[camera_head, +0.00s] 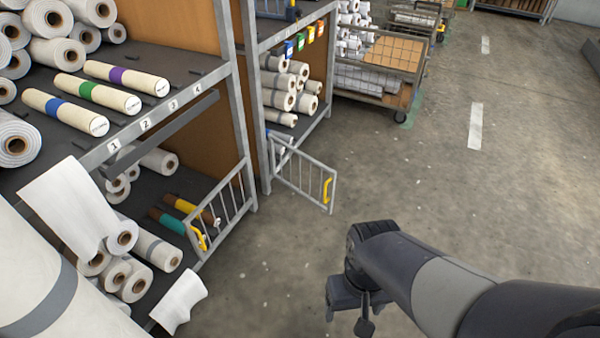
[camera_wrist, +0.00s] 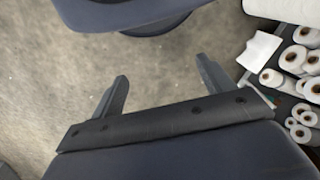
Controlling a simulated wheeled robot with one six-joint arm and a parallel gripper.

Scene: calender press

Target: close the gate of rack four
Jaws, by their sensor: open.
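A grey barred gate (camera_head: 303,177) with a yellow handle (camera_head: 327,190) stands swung out into the aisle from the upright of the second rack (camera_head: 265,165). Another barred gate (camera_head: 228,207) with a yellow handle (camera_head: 199,239) is at the lower bay of the nearer rack (camera_head: 241,110); I cannot tell whether it is fully shut. No number shows on either gate. My gripper (camera_head: 346,309) is over the floor to the right of and nearer than both gates, apart from them. In the wrist view my gripper (camera_wrist: 162,85) is open, with nothing between its fingers.
The nearer rack holds white rolls and three colour-banded rolls (camera_head: 97,92) above labels 1 to 4. A large roll (camera_head: 60,285) and a hanging white sheet (camera_head: 180,303) are at lower left. A wheeled cage cart (camera_head: 375,85) stands behind. The aisle floor (camera_head: 470,190) is clear.

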